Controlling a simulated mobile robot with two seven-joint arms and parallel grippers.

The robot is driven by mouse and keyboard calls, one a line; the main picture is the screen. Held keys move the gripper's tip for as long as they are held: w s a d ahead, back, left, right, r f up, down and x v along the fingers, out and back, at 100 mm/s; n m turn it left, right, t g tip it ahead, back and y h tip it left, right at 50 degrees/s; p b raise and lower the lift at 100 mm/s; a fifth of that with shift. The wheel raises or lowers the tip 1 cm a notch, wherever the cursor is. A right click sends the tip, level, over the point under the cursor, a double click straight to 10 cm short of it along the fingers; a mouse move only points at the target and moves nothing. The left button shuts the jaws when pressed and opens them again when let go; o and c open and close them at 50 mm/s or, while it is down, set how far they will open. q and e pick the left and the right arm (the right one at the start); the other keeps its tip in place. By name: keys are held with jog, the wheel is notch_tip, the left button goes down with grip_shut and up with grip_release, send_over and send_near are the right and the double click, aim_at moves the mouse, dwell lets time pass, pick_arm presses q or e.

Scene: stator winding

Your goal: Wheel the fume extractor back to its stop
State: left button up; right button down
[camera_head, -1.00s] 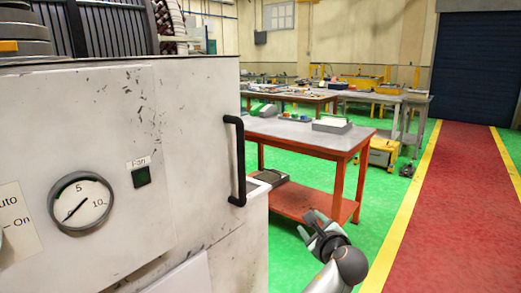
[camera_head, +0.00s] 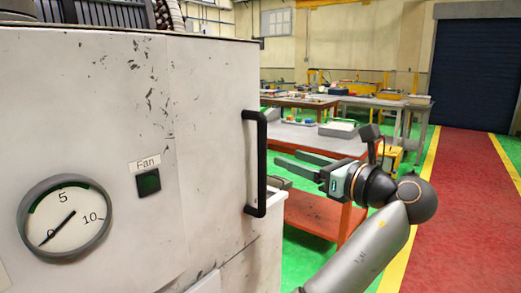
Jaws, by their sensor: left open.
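The fume extractor (camera_head: 120,150) is a scuffed white cabinet that fills the left of the head view. Its front carries a round dial (camera_head: 64,218) and a small dark Fan switch (camera_head: 149,181). A black vertical bar handle (camera_head: 256,163) stands out at its right edge. My left gripper (camera_head: 287,156) is open and empty, just right of the handle in the picture. Its two fingers point left toward the handle and look apart from it. The extractor's wheels and its stop are not visible. My right gripper is not in view.
A red-framed workbench (camera_head: 325,222) with a grey top stands behind my left gripper. More benches stand farther back. A red walkway (camera_head: 465,210) with yellow edges runs along the right toward a dark shutter (camera_head: 475,70) and looks clear. The floor beside it is green.

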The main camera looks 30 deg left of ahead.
aim_at(265, 150)
pick_arm(q)
jog(key=x, duration=1)
jog(key=shift+a+f, duration=0.1)
jog(key=shift+a, duration=0.05)
grip_shut()
dwell(1.0)
